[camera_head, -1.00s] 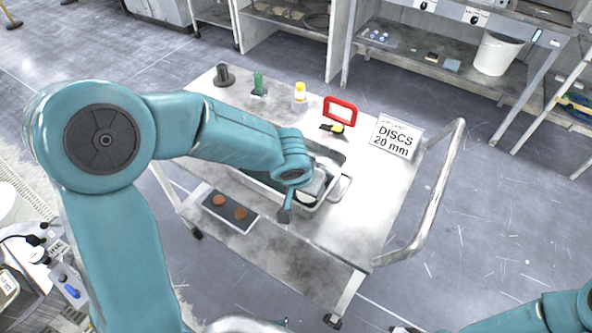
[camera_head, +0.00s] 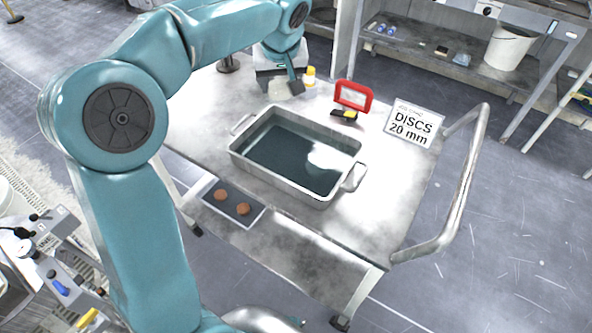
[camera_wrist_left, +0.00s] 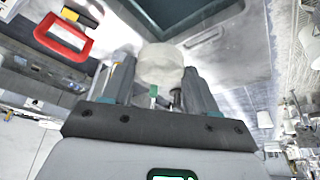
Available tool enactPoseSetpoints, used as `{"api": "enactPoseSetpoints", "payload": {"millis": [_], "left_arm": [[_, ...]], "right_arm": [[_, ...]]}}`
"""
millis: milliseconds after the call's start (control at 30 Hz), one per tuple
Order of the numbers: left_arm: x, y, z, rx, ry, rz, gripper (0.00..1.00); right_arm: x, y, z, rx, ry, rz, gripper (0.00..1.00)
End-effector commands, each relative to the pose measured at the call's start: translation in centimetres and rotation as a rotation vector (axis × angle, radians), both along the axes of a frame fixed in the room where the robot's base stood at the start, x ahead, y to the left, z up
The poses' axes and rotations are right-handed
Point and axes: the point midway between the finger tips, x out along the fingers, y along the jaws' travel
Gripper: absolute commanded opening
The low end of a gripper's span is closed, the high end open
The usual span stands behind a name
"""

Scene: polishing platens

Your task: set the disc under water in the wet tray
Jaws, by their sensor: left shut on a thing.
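The wet tray (camera_head: 272,181) is a metal tray with handles, in the middle of the trolley top, holding dark water (camera_head: 280,152) with a bright glare. No disc can be made out in it. My left gripper (camera_head: 288,82) is beyond the tray, near the trolley's back edge, shut on a pale round piece (camera_head: 277,91). The pale round piece also shows between both fingers in the left wrist view (camera_wrist_left: 160,65); I cannot tell whether it is the disc. Two brown discs (camera_head: 221,194) (camera_head: 243,209) lie on a dark pad (camera_head: 232,203) in front of the tray. My right gripper is out of view.
A yellow-capped bottle (camera_head: 309,76) stands just right of my left gripper. A red frame (camera_head: 353,96) and a discs sign (camera_head: 412,123) stand along the back right. A bent metal handle (camera_head: 470,190) bounds the trolley's right end. The trolley top right of the tray is clear.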

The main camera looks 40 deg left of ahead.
Motion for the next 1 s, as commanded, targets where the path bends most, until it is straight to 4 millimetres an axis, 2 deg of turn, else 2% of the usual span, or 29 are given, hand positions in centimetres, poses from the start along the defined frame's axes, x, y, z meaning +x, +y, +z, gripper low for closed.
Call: {"api": "enactPoseSetpoints", "payload": {"millis": [33, 100, 167, 500, 600, 700, 867, 1000], "left_arm": [[-0.5, 0.9, 0.3, 0.000, -0.004, 0.039, 0.25], [-1.1, 1.5, 0.5, 0.001, 0.001, 0.071, 0.25], [-1.3, 1.7, -0.2, 0.001, 0.005, 0.081, 0.25], [-1.3, 1.7, -9.9, 0.002, 0.009, 0.079, 0.25], [-1.2, 1.7, -12.3, 0.002, 0.008, 0.078, 0.25], [-1.1, 1.6, -13.7, 0.001, 0.005, 0.077, 0.25], [-1.1, 1.7, -14.9, 0.003, 0.004, 0.077, 0.25], [-1.1, 1.6, -16.9, 0.002, 0.006, 0.075, 0.25]], "right_arm": [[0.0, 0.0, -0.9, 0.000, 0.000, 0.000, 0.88], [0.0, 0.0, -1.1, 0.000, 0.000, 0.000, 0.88], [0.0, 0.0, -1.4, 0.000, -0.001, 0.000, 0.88], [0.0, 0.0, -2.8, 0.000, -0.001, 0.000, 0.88], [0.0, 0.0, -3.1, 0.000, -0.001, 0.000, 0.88], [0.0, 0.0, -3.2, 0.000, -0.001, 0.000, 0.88], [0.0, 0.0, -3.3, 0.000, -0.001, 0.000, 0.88], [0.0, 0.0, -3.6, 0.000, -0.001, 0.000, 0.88]]}}
